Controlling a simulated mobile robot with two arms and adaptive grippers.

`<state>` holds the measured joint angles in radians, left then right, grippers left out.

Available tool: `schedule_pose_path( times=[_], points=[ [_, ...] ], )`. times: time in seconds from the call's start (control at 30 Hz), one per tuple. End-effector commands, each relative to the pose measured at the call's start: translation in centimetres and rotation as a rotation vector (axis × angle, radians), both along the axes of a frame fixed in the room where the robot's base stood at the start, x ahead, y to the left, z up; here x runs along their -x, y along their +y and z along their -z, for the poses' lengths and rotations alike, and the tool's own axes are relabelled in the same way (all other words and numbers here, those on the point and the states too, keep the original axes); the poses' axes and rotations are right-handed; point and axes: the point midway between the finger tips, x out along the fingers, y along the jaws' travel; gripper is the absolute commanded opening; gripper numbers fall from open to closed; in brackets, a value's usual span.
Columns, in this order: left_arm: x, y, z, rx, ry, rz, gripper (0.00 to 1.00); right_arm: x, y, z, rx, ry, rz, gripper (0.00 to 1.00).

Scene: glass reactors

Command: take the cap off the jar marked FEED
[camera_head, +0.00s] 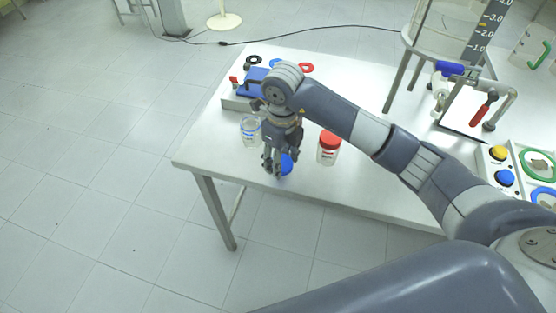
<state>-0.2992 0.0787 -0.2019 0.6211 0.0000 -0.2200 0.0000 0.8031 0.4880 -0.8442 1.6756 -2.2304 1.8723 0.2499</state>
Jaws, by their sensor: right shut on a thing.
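My right gripper (272,165) points down near the table's front edge, shut on a blue cap (287,164). The fingers hide part of the cap. To the left of the gripper stands a clear jar (250,131) with a blue ring at its neck and no cap visible on top; the wrist is close beside it. To the right stands a jar with a red cap (328,147). Its label is too small to read, so I cannot tell from the lettering which jar is FEED. My left gripper is not in view.
The white table (366,186) is bare right of the red-capped jar. Behind the gripper is a rack with a blue block (253,82) and ring-shaped parts. A glass reactor on a stand (435,48), a red-handled valve (484,107) and a button panel (499,166) stand at the right.

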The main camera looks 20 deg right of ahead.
Motion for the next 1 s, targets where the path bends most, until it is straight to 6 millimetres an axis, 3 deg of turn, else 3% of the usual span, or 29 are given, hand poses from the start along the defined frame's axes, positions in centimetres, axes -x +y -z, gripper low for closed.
schedule_pose_path(
  times=[0.27,0.5,0.87,0.9,0.97,1.0],
  points=[
    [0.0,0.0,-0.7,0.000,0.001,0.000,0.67,-1.1,0.7,0.5,0.001,0.003,0.000,0.38],
    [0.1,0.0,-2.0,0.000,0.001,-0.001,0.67,-1.0,0.7,3.4,0.000,0.004,-0.001,0.38],
    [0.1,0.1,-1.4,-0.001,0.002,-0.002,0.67,-1.1,0.6,4.1,0.001,0.000,-0.001,0.38],
    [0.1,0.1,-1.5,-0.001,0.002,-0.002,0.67,-1.1,0.6,4.0,0.000,0.000,-0.001,0.54],
    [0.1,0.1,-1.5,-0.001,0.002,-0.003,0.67,-1.1,0.6,3.9,0.000,0.000,-0.001,0.67],
    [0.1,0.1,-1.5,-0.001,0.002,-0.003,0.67,-1.1,0.6,3.9,0.000,0.000,-0.001,0.67]
  ],
)
